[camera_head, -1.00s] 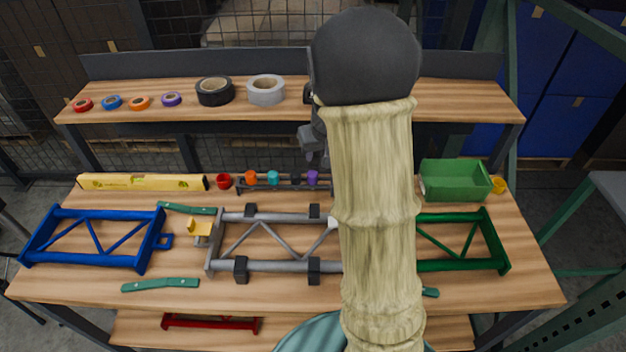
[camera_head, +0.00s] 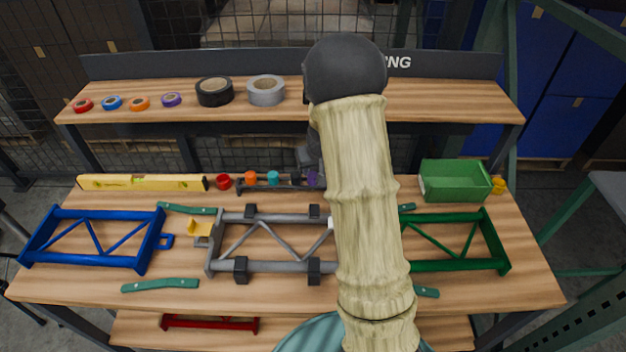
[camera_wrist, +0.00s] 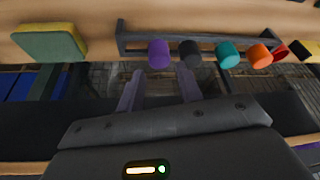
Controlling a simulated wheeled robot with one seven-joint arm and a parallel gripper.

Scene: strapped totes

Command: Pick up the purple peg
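The purple peg (camera_wrist: 158,54) stands in the dark rack (camera_wrist: 190,40) at one end of a row of pegs in the wrist view. In the head view the purple peg (camera_head: 312,178) is partly hidden by my arm. My gripper (camera_wrist: 161,75) is open and empty, its two fingers apart. In the wrist view the peg appears just beyond the fingertips, between their lines. In the head view my gripper is mostly hidden behind my arm, close to the peg.
Black (camera_wrist: 190,53), teal (camera_wrist: 228,54) and orange (camera_wrist: 260,55) pegs stand beside the purple one, the black one closest. A red peg (camera_head: 223,181), a yellow level (camera_head: 140,182) and a green bin (camera_head: 455,182) are nearby. A shelf with tape rolls (camera_head: 266,90) is behind.

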